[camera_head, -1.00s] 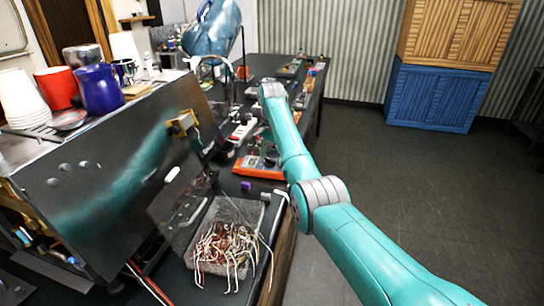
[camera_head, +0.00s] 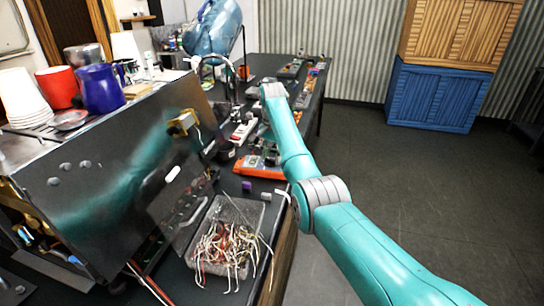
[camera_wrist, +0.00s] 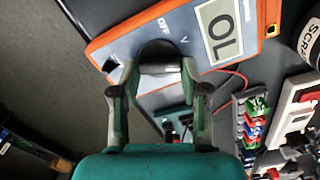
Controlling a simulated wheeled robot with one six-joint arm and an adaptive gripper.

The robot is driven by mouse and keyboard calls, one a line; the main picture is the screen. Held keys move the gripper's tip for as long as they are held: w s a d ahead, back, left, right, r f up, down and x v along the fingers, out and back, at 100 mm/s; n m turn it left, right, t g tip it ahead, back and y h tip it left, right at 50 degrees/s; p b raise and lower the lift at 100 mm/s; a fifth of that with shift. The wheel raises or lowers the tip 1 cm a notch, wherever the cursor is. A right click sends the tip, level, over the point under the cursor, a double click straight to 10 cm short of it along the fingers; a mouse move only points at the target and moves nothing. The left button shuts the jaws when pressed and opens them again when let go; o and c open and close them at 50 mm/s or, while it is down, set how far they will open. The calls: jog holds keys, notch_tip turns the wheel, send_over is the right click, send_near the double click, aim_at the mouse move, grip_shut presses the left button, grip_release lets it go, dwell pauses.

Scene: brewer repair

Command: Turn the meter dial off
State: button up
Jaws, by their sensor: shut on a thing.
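The meter is an orange and grey multimeter (camera_wrist: 205,40) in the upper part of the wrist view. The dark round dial (camera_wrist: 158,49) sits between my fingertips. My gripper (camera_wrist: 158,68) is shut on the dial, with a finger on each side. Part of the dial's face and its pointer are hidden or too dark to read. In the head view the orange meter (camera_head: 258,172) lies on the bench, and my gripper is not clear there.
A clear bin of tangled wires (camera_head: 225,235) stands at the front of the bench (camera_head: 282,235). A white power strip (camera_head: 243,131) lies beyond the meter. A large dark panel (camera_head: 120,180) stands at left. The floor at right is open, with blue cabinets (camera_head: 432,95) behind.

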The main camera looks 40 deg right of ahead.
jog(key=n, duration=0.4)
jog(key=shift+a, duration=0.1)
jog(key=n, duration=0.5)
jog(key=shift+w+a, duration=0.1)
jog(key=shift+w, duration=0.05)
jog(key=n, duration=0.4)
jog(key=shift+a, duration=0.1)
jog(key=shift+n, duration=1.7)
jog(key=shift+a+n, duration=0.1)
jog(key=shift+n, duration=0.2)
jog(key=o, duration=1.1)
jog(key=shift+o, duration=0.2)
